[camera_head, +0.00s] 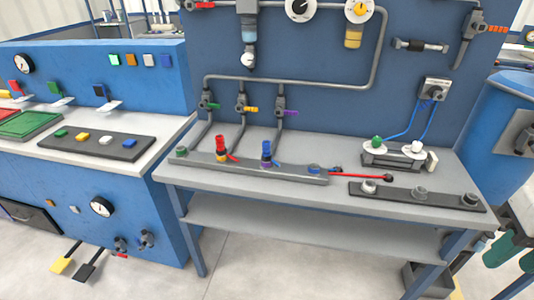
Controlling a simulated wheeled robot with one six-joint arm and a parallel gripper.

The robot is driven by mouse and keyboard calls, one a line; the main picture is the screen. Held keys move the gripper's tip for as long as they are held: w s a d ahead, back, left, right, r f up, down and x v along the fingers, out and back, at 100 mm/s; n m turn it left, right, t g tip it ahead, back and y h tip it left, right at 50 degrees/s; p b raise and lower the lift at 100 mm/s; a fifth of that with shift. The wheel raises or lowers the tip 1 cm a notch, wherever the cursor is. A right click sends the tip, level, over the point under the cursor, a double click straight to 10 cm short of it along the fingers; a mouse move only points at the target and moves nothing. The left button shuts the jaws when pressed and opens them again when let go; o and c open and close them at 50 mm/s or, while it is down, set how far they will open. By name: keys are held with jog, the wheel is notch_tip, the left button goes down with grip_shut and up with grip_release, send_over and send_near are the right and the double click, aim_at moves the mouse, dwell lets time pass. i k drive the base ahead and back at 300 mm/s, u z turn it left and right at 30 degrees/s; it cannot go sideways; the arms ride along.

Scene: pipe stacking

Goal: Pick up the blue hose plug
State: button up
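A blue plug-shaped piece (266,149), which looks like the blue hose plug, stands upright on the long grey bar (300,176) near the front of the grey workbench. My gripper is not in view. Nothing in view touches the blue piece from above.
Right of the blue piece, a red-handled lever (360,175) lies over the bench (420,165). A dark strip with grey fittings (420,193) lies at the front right. Pipes with valves (241,100) hang on the blue back panel (300,60) behind. A button console (100,145) stands left.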

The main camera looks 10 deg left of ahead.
aim_at(266, 156)
jog(key=z, duration=0.15)
jog(key=k, duration=0.55)
jog(key=u, duration=1.1)
jog(key=i, duration=1.15)
jog(key=z, duration=0.65)
jog(key=i, duration=0.35)
jog(key=z, duration=0.25)
